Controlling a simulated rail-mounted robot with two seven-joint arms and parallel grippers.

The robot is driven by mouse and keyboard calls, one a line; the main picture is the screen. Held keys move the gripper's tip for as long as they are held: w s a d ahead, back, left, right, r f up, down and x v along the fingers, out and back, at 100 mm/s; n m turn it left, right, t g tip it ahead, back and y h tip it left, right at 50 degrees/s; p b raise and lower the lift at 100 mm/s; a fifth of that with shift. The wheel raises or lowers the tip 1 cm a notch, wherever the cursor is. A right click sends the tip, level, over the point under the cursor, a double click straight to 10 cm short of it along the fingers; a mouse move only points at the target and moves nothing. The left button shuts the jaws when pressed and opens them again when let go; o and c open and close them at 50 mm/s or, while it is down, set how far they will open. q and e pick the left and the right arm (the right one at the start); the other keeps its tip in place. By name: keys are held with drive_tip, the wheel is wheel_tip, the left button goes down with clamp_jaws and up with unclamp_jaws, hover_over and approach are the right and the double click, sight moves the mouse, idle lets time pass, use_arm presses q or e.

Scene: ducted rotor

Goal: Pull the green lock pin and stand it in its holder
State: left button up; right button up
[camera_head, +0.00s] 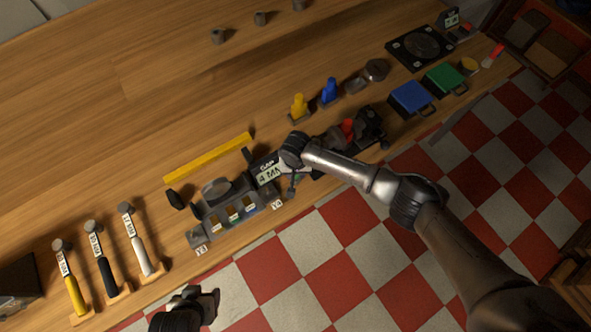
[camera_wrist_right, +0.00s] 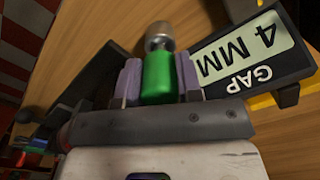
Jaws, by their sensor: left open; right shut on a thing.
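The green lock pin (camera_wrist_right: 158,80) is between the purple-padded fingers of my right gripper (camera_wrist_right: 160,88) in the right wrist view, which are shut on it. A round grey metal part (camera_wrist_right: 159,38) shows at its far end; I cannot tell whether the pin is seated in anything. In the head view my right gripper (camera_head: 292,183) is over the front of the bench, beside the "4 MM" gap sign (camera_head: 268,174), and the pin is not clear there. My left gripper (camera_head: 205,300) is open and empty, off the bench's front edge. I cannot single out the pin's holder.
A dark fixture (camera_head: 240,212) with yellow blocks stands left of my right gripper, with a yellow bar (camera_head: 208,157) behind. Yellow (camera_head: 299,106) and blue (camera_head: 330,91) pieces stand behind my right arm. The bench's back is mostly clear.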

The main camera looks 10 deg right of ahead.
drive_tip(key=shift+f+b, duration=0.55)
drive_tip(key=shift+f, duration=0.55)
drive_tip(key=o, duration=1)
